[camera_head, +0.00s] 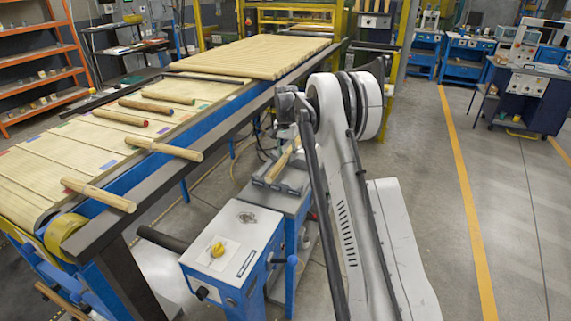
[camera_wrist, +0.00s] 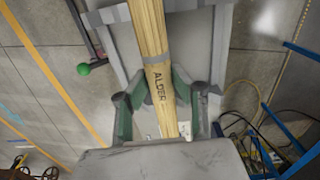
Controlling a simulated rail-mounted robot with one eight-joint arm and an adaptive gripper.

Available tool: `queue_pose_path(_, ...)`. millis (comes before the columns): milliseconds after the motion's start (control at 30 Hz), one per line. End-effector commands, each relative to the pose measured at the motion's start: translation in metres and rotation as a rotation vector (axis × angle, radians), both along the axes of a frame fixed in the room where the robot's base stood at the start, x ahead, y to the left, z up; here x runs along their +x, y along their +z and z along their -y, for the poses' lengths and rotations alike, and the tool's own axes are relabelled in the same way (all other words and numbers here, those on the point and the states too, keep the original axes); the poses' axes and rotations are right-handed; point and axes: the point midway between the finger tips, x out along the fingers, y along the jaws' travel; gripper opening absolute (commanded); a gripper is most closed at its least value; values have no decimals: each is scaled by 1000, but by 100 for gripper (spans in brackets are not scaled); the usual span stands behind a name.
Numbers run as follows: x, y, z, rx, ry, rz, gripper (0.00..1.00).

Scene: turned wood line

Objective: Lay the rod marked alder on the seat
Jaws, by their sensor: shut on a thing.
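The rod marked ALDER (camera_wrist: 155,45) is a pale wooden rod with a grey band and dark lettering, seen close in the wrist view. My gripper (camera_wrist: 160,108) is shut on it, with a dark green-lined finger on each side near the lettering. The rod runs lengthwise over the grey seat (camera_wrist: 205,40), a tray with raised edges. In the head view the rod (camera_head: 284,160) shows as a short pale piece over the seat (camera_head: 262,183), partly hidden by my arm. I cannot tell whether the rod touches the seat.
Several rods with coloured ends lie on the slatted conveyor (camera_head: 30,182) at left; one (camera_head: 98,194) overhangs its dark rail. A blue-sided cabinet (camera_head: 232,238) with a yellow knob stands in front of the seat. Open floor (camera_head: 425,190) lies to the right.

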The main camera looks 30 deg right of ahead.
Motion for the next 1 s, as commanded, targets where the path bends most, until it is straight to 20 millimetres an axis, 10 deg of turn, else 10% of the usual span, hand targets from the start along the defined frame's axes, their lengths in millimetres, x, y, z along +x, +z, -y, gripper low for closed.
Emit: queue_pose_path(1000,18,-54,7,0,1,0,0)
